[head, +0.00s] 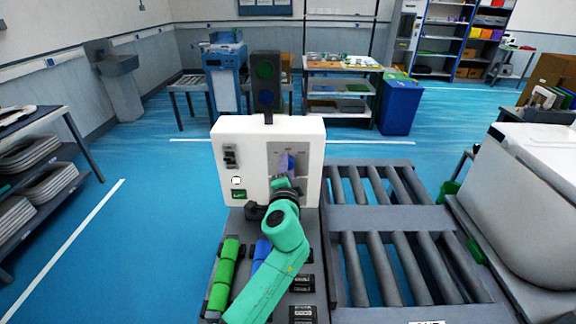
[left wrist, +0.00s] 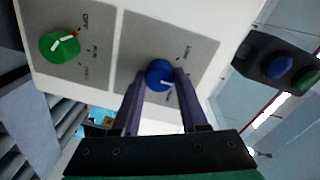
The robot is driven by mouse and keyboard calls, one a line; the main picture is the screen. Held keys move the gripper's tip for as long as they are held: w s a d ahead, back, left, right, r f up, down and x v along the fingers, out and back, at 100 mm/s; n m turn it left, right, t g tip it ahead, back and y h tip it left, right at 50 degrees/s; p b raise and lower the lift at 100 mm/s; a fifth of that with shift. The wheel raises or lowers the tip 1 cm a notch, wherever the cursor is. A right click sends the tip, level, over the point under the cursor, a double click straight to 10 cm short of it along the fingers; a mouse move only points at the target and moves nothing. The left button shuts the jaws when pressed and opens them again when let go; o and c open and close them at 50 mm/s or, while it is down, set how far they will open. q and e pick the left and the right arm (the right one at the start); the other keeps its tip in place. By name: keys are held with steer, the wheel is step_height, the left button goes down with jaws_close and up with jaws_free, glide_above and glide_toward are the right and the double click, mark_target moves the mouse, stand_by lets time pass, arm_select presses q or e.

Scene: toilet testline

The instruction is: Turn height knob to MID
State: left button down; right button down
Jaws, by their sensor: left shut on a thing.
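A white control box (head: 245,150) stands in the middle of the head view. Its front carries a grey panel with a blue knob, seen best in the left wrist view (left wrist: 158,73). A pale pointer mark shows on this knob; the small labels around it are too blurred to read surely. My left gripper (left wrist: 160,80) has its two dark purple fingers on either side of the blue knob, shut on it. In the head view my left gripper (head: 287,168) reaches the panel and mostly covers the knob. My right gripper is not in view.
A green knob (left wrist: 59,46) with a white pointer and a red mark sits on a neighbouring panel. A signal light (head: 265,82) stands above the box. Green (head: 224,274) and blue (head: 261,252) cylinders lie below it, left of my arm. Roller conveyors (head: 385,255) lie to the right.

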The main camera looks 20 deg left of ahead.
arm_select(q)
steer(key=shift+a, duration=0.1)
stand_by(0.5)
steer(key=shift+c, duration=2.4)
jaws_free()
steer(key=shift+o, duration=0.2)
steer(key=shift+w, duration=0.1)
steer(key=b+v, duration=0.3)
steer(key=v, duration=1.1)
steer(key=shift+s, duration=0.3)
